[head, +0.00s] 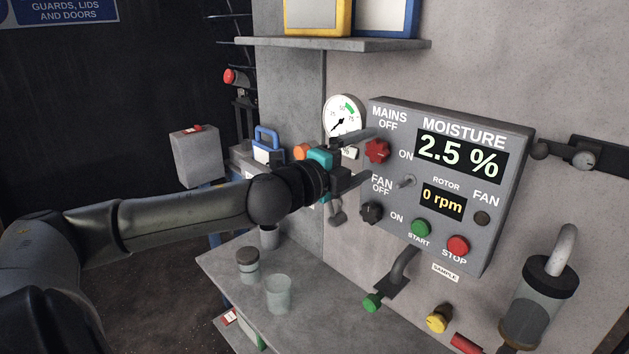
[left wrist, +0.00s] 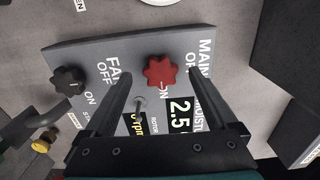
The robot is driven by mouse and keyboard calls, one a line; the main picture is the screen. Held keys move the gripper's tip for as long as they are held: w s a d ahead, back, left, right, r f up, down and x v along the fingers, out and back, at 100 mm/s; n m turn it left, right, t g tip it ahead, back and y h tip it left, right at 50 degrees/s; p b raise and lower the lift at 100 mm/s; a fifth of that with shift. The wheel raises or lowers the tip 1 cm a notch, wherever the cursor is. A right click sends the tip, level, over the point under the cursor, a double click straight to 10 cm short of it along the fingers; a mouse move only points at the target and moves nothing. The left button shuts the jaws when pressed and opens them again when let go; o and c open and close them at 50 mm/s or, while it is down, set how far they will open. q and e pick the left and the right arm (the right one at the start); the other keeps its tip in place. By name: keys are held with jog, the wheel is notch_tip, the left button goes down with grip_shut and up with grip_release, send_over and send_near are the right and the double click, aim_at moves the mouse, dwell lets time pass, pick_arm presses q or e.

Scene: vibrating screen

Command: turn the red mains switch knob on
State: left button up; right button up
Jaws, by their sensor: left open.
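The red mains switch knob (head: 377,151) is on the upper left of the grey control panel (head: 487,130), between the labels OFF and ON. In the left wrist view the knob (left wrist: 160,71) lies ahead, between the lines of the two fingers. My left gripper (head: 369,156) is open, its fingers pointing at the panel just left of the knob. In the left wrist view the gripper (left wrist: 160,95) holds nothing. Whether the fingertips touch the knob I cannot tell. My right gripper is not in view.
Below the red knob are a toggle switch (head: 406,181) and a black fan knob (head: 371,212). Green start (head: 421,228) and red stop (head: 457,246) buttons sit lower. A gauge (head: 343,117) is left of the panel. A jar (head: 248,265) and a beaker (head: 278,294) stand on the bench.

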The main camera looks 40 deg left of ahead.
pick_arm(q)
jog(key=shift+s+d+f, duration=0.1)
jog(key=shift+s+d, duration=0.05)
jog(key=shift+s, duration=0.35)
jog(key=s+a+p, duration=0.1)
jog(key=s+p, duration=0.2)
jog(key=s, duration=0.9)
jog(key=shift+s, duration=0.35)
dwell(0.4)
